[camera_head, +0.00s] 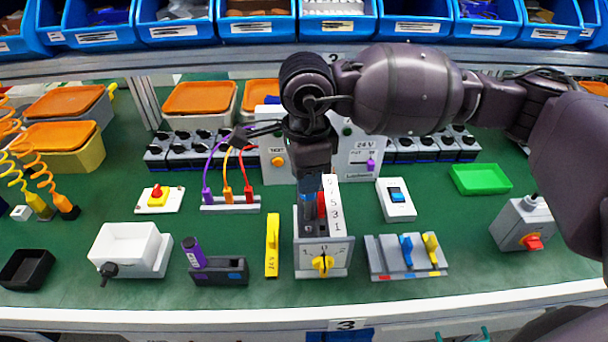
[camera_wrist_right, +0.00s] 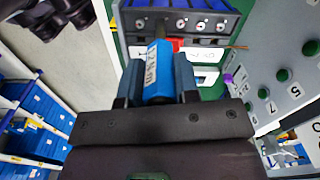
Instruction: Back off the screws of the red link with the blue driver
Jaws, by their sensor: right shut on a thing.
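My right gripper (camera_head: 308,186) points down over the back of the rotary switch unit (camera_head: 308,256) in the middle of the bench. It is shut on the blue driver (camera_wrist_right: 158,72), whose blue handle with a white torque label shows between the fingers in the right wrist view. The red link (camera_head: 321,205) shows as a small red strip beside the fingers, left of a white numbered strip (camera_head: 336,210). The unit's yellow knob (camera_head: 323,264) faces front. My left gripper is not in view.
Left of the unit are a yellow bar (camera_head: 272,245) and a dark stand (camera_head: 222,274) with a purple-handled tool (camera_head: 193,251). Right of it is a grey holder (camera_head: 388,268) with blue and yellow pieces. Grey panels stand close behind. Green bench lies clear in front.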

